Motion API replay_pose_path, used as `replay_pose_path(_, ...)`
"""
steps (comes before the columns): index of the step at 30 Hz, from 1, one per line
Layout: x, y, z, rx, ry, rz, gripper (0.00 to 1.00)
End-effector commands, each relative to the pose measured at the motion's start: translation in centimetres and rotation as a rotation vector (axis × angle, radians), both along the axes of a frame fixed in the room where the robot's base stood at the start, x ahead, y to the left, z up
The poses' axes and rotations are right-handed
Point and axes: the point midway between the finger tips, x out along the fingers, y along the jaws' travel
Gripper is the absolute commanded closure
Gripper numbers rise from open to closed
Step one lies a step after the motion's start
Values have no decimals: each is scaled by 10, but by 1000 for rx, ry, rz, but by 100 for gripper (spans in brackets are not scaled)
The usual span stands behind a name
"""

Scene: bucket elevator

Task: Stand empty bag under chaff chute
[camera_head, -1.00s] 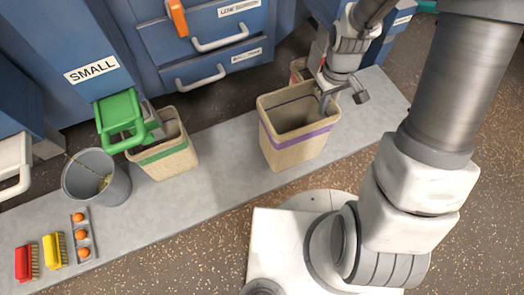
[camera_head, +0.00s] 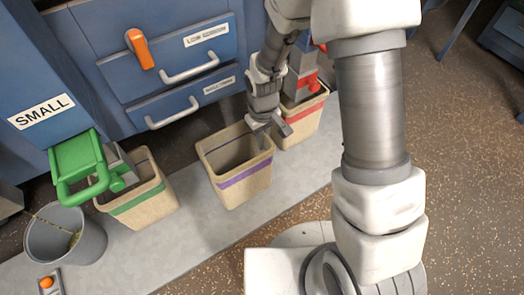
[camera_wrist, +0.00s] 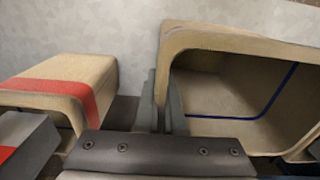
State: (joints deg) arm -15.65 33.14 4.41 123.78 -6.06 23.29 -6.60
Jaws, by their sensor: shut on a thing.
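A tan bag with a purple stripe (camera_head: 244,177) is upright, open-topped and empty, in front of the blue drawers. My gripper (camera_head: 271,129) is shut on its upper rim at the right back corner. In the wrist view, the gripper fingers (camera_wrist: 160,100) pinch the rim of this bag (camera_wrist: 235,40), whose bare inside shows a blue line. I cannot tell whether its base touches the grey strip. It stands between a green-striped bag (camera_head: 144,203) and a red-striped bag (camera_head: 305,115). No chute labelled chaff is legible; any outlet behind the purple-striped bag is hidden.
A green-handled outlet (camera_head: 85,165) is above the green-striped bag, with a grey bucket (camera_head: 68,238) to its left. A red-handled outlet (camera_head: 304,84) is above the red-striped bag. Drawer handles (camera_head: 190,62) project from the cabinet. The grey strip (camera_head: 190,238) in front is clear.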

Motion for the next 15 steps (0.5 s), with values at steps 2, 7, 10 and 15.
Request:
replay_pose_path(2, 0, 2, -4, -1, 1, 0, 100)
replay_pose_path(7, 0, 2, -27, -2, 3, 0, 100)
replay_pose_path(10, 0, 2, -41, 0, 2, 0, 100)
replay_pose_path(15, 1, 2, -41, 0, 0, 0, 100)
